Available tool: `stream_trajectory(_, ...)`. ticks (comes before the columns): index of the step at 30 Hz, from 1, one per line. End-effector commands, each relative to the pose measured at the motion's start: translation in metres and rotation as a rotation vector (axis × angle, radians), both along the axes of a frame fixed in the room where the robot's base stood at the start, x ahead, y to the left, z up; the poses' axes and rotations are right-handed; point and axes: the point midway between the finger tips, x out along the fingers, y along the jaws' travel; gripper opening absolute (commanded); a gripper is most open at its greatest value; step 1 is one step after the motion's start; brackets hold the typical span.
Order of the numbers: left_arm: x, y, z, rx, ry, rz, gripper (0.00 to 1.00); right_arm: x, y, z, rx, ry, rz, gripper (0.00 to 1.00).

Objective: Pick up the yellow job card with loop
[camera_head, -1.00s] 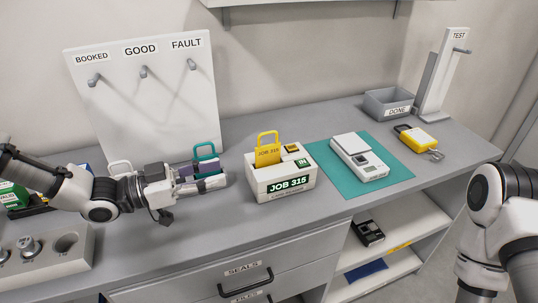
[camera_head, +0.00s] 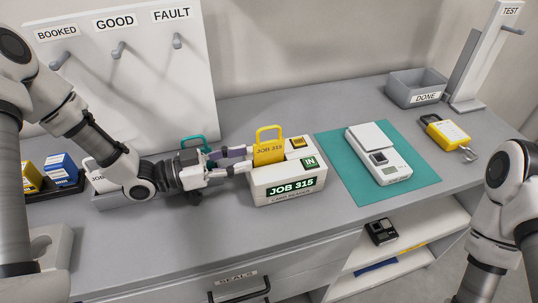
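The yellow job card with loop (camera_head: 268,152) stands upright in the white JOB 315 box (camera_head: 262,190), its yellow loop rising above the box. My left gripper (camera_head: 249,160) comes in from the left with its fingers apart. Its fingertips are at the left side of the card, by the box's left end. Whether they touch the card cannot be told. Nothing is seen between the fingers. My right arm shows at the right edge, but its gripper is out of view.
A teal-looped card (camera_head: 193,143) is partly hidden behind my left gripper. A scale (camera_head: 379,155) sits on a teal mat (camera_head: 347,180) to the right. A yellow padlock-shaped item (camera_head: 447,133) and the DONE tray (camera_head: 416,89) are further right. A hook board (camera_head: 130,75) stands behind.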

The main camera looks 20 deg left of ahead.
Motion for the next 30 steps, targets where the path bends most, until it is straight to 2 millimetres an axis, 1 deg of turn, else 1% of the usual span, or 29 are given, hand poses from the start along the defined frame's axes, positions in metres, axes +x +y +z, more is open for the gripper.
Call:
stream_trajectory(5,0.009,-0.015,0.0,0.004,-0.001,-0.004,0.38,0.0,0.0,0.0,0.0,0.0,0.0,0.4)
stream_trajectory(9,0.022,-0.035,0.001,0.005,-0.002,-0.005,0.38,0.0,0.0,0.003,0.0,0.0,0.0,0.4)
stream_trajectory(12,0.029,-0.044,0.0,0.003,-0.001,-0.002,0.38,0.0,0.0,0.004,0.0,0.0,0.0,0.4)
stream_trajectory(15,0.032,-0.048,0.001,-0.001,-0.002,0.0,0.38,0.0,0.0,0.004,0.0,0.0,0.0,0.4)
stream_trajectory(20,0.032,-0.047,0.001,-0.001,-0.002,0.001,0.38,0.0,0.0,0.004,0.0,0.0,0.0,0.4)
stream_trajectory(23,0.032,-0.047,0.001,-0.001,-0.002,0.001,0.06,0.0,0.0,0.004,0.0,0.0,0.0,0.4)
stream_trajectory(24,0.032,-0.047,0.001,-0.001,-0.002,0.001,0.0,0.0,0.0,0.004,0.0,0.0,0.0,0.4)
stream_trajectory(30,0.032,-0.047,0.001,0.0,-0.001,0.001,0.0,0.0,0.0,0.004,0.0,0.0,0.0,0.4)
